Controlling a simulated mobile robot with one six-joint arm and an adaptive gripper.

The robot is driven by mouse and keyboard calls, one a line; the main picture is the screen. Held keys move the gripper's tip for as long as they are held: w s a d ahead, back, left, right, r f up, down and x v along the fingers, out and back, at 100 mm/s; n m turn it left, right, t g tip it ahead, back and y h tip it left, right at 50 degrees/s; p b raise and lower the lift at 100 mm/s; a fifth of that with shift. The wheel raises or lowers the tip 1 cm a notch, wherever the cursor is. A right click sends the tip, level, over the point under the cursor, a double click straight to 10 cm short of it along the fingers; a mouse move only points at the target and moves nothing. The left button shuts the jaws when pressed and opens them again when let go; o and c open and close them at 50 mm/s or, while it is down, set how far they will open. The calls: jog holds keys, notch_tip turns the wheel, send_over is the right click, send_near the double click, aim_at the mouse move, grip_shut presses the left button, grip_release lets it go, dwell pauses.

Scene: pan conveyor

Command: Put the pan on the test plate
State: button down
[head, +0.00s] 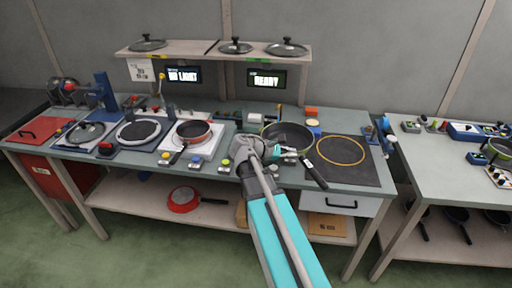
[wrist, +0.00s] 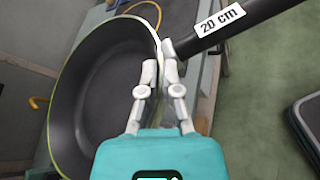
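The pan is dark grey inside with a thin green rim, and its black handle carries a "20 cm" label. It shows in the head view (head: 288,133) right of centre, handle pointing down-right, and fills the left of the wrist view (wrist: 105,95). My gripper (head: 277,152) is shut on the pan's wall beside the handle root; in the wrist view its fingertips (wrist: 163,60) lie on either side of the rim. No plate is labelled as the test plate. A round dark plate with a pale ring (head: 138,132) stands bare at the left.
A dark mat with an orange ring (head: 341,151) lies empty right of the pan. Small buttons line the front edge. Lids rest on the shelf (head: 215,50) above screens reading "NO LIGHT" and "READY" (head: 266,79).

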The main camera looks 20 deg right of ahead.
jog(key=w+a+n+t, duration=0.2)
jog(key=w+a, duration=0.4)
jog(key=a, duration=0.3)
jog(key=shift+r+n+t, duration=0.35)
jog(key=shift+n+t, duration=0.05)
jog(key=shift+t, duration=0.5)
jog(key=shift+d, duration=0.1)
jog(key=w+d+f+b, duration=0.2)
jog(key=w+f+b, duration=0.1)
jog(key=w, duration=0.1)
jog(key=w+d+f+b, duration=0.2)
jog(key=w+f, duration=0.1)
jog(key=w+d+f+b, duration=0.2)
jog(key=w+f+b, duration=0.1)
jog(key=w, duration=0.1)
jog(key=shift+w+b, duration=0.3)
jog(key=shift+w+d+f+b, duration=0.2)
jog(key=shift+w+f+b, duration=0.2)
jog(key=shift+f+b, duration=1.6)
jog(key=shift+f, duration=0.05)
